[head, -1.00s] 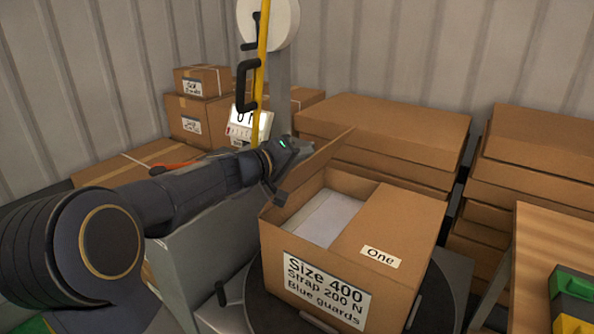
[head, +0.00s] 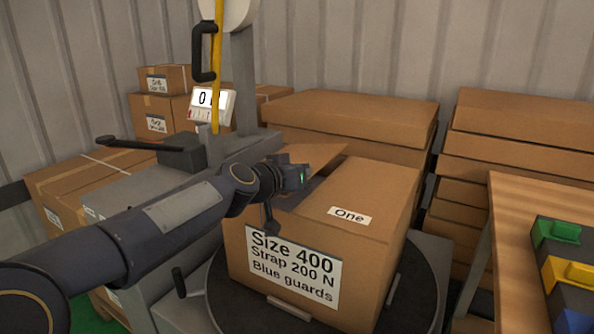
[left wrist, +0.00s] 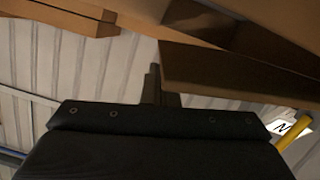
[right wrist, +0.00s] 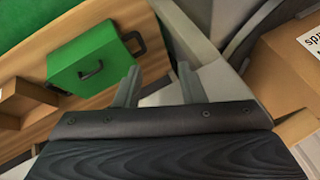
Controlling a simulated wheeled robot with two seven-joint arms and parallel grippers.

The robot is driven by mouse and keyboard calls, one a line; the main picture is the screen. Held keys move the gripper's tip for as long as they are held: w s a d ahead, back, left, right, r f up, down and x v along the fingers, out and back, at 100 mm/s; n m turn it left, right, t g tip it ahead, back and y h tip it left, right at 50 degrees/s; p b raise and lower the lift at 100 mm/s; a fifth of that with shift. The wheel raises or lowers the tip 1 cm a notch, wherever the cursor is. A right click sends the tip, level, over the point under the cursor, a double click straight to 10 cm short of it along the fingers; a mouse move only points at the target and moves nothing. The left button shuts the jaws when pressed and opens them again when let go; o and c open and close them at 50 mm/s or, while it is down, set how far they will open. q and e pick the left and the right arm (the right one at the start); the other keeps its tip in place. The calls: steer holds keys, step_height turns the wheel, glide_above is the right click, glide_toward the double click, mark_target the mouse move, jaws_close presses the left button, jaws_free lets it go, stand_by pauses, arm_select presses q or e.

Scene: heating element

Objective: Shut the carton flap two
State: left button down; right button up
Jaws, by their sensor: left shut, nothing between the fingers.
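The carton (head: 375,185) stands on a dark round turntable (head: 415,285), its printed label facing me. Its flap marked "One" (head: 380,205) lies flat across the right part of the top. The other flap (head: 318,156), on the left side, is tilted up behind my left gripper and not flat. My left gripper (head: 270,226) is shut and empty at the carton's left top edge, fingers down; I cannot tell if it touches the flap. In the left wrist view a brown panel (left wrist: 225,75) lies close beside the fingers (left wrist: 152,85). My right gripper (right wrist: 158,85) is open and empty.
A grey machine with a display (head: 210,105) and a yellow upright strap (head: 216,70) stands behind my left arm. Cartons (head: 350,115) are stacked behind. A wooden table (head: 515,230) with coloured bins is at right. The right wrist view shows a green case (right wrist: 95,60).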

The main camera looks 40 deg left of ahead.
arm_select(q)
steer(key=shift+d+f+b, duration=0.2)
steer(key=shift+f+b, duration=0.2)
steer(key=shift+f, duration=0.3)
step_height(320, 180, up, 4)
steer(key=p, duration=0.4)
steer(key=shift+r, duration=0.2)
steer(key=p+v, duration=0.1)
steer(key=v, duration=0.9)
steer(key=shift+d+f, duration=0.25)
steer(key=shift+d, duration=0.05)
